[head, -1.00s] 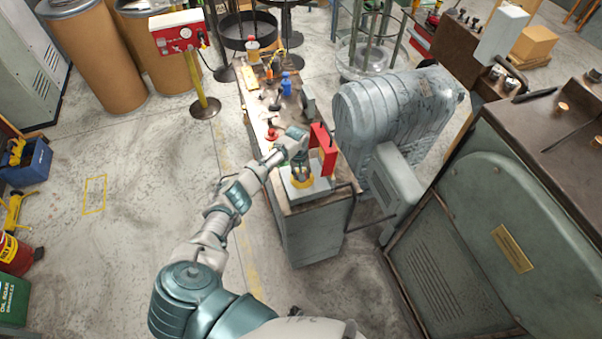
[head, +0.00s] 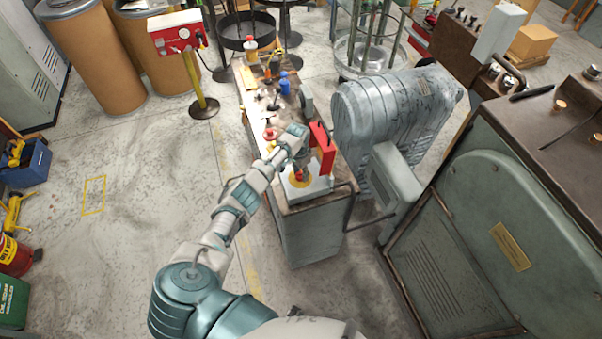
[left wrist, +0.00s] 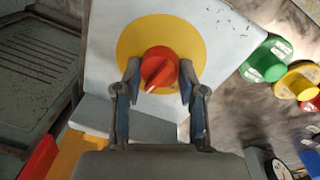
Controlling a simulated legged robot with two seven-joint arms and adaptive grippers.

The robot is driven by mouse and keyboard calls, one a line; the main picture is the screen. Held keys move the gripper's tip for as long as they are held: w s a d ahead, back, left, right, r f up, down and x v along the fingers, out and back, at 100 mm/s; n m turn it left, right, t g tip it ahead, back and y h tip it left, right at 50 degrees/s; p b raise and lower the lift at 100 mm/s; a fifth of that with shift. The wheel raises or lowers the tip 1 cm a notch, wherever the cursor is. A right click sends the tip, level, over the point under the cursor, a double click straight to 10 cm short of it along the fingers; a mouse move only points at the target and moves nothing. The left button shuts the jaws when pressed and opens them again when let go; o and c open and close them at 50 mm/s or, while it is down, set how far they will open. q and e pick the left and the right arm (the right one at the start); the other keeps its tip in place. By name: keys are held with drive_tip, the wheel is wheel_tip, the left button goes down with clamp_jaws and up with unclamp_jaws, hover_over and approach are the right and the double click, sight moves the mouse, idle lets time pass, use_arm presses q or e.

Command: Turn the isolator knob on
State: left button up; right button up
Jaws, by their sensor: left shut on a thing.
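The red isolator knob (left wrist: 158,68) sits on a round yellow plate (left wrist: 190,32) on a pale grey box (left wrist: 225,50). A white mark on the knob slants in the left wrist view. My left gripper (left wrist: 159,75) has one finger on each side of the knob and is shut on it. In the head view, the left gripper (head: 298,166) is at the same box (head: 317,187) at the bench's near end, and a bit of the red knob (head: 299,175) shows below its fingers. My right gripper is not in view.
A red upright piece (head: 322,148) stands close to the right of my left gripper. Green (left wrist: 267,62) and yellow (left wrist: 298,84) round fittings lie beside the box. The bench (head: 312,232) holds several tools farther back. A grey machine housing (head: 385,115) stands at right.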

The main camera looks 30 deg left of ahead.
use_arm(q)
drive_tip(key=m, duration=0.4)
drive_tip(key=shift+s+f, duration=0.2)
drive_tip(key=shift+r+m+g+b, duration=0.1)
drive_tip(key=shift+m+g+b, duration=0.25)
drive_tip(key=shift+m, duration=0.95)
drive_tip(key=shift+a, duration=0.1)
drive_tip(key=o, duration=1.1)
drive_tip(key=shift+r, duration=0.1)
drive_tip(key=shift+o, duration=0.2)
drive_tip(key=shift+a, duration=0.1)
drive_tip(key=shift+w, duration=0.1)
